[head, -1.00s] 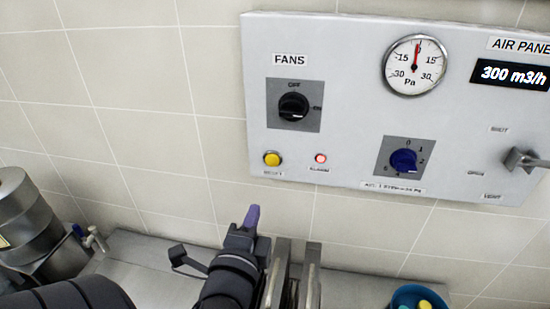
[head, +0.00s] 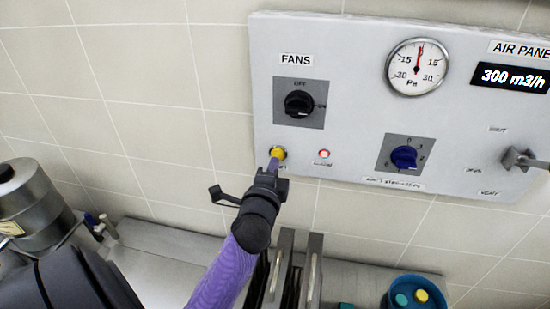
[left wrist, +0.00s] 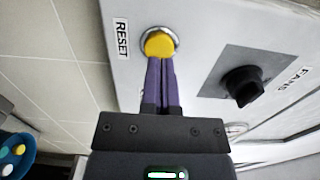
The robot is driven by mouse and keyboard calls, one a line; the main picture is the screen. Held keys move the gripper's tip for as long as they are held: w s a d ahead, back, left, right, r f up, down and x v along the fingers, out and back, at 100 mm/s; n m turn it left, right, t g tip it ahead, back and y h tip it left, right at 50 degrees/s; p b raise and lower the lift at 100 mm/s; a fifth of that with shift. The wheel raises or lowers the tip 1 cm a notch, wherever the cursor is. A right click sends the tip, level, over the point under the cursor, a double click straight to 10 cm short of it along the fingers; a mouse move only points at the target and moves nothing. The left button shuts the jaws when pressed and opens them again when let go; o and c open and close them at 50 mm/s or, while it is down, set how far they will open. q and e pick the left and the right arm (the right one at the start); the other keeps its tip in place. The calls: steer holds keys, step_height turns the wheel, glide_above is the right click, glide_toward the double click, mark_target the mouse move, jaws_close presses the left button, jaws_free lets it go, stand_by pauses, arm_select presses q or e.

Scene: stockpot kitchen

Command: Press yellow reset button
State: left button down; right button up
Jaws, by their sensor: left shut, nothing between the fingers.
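The yellow reset button (head: 278,153) sits at the lower left of the grey wall panel (head: 350,60). In the left wrist view the button (left wrist: 159,42) has a silver ring and the label RESET beside it. My left gripper (head: 273,164) has purple fingers, shut and empty. In the left wrist view its fingertips (left wrist: 160,60) overlap the lower edge of the button; I cannot tell whether they touch it. My right gripper is not in view.
A red alarm lamp (head: 323,154) is just right of the button. The black fans knob (head: 299,104) is above, and a blue knob (head: 404,157) is to the right. A lever (head: 522,158) sticks out at far right. A steel pot (head: 30,210) stands at left.

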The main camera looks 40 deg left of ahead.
arm_select(q)
steer(key=shift+x, duration=0.85)
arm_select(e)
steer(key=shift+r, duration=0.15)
